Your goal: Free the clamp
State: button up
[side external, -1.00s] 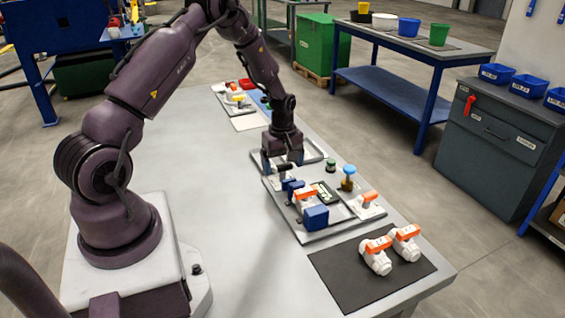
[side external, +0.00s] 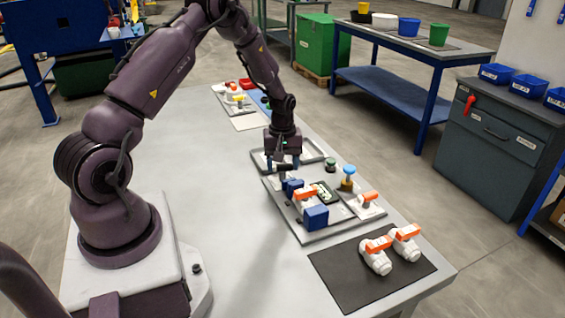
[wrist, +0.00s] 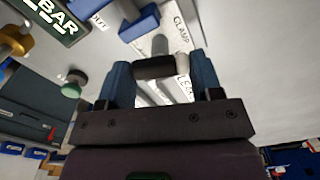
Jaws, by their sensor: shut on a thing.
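The clamp's black bar handle (wrist: 158,68) lies across between the two blue fingers in the wrist view. A grey stem runs from it toward a plate labelled CLAMP (wrist: 180,30). My gripper (wrist: 161,75) is shut on this handle. In the side view my gripper (side external: 283,165) is at the rear left part of the grey press panel (side external: 284,219), and the dark handle shows small between its fingers. A blue block (wrist: 138,22) is close to the handle in the wrist view. The clamp's far end is partly hidden.
A green knob (side external: 330,164) stands behind. Two orange-handled valves (side external: 377,254) rest on a black mat. The table's left side is clear.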

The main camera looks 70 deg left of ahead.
jog(key=m, duration=1.1)
jog(key=shift+r+m, duration=0.1)
jog(key=shift+m, duration=1.5)
jog(key=o, duration=0.9)
jog(key=shift+r, duration=4)
jog(key=shift+c, duration=0.3)
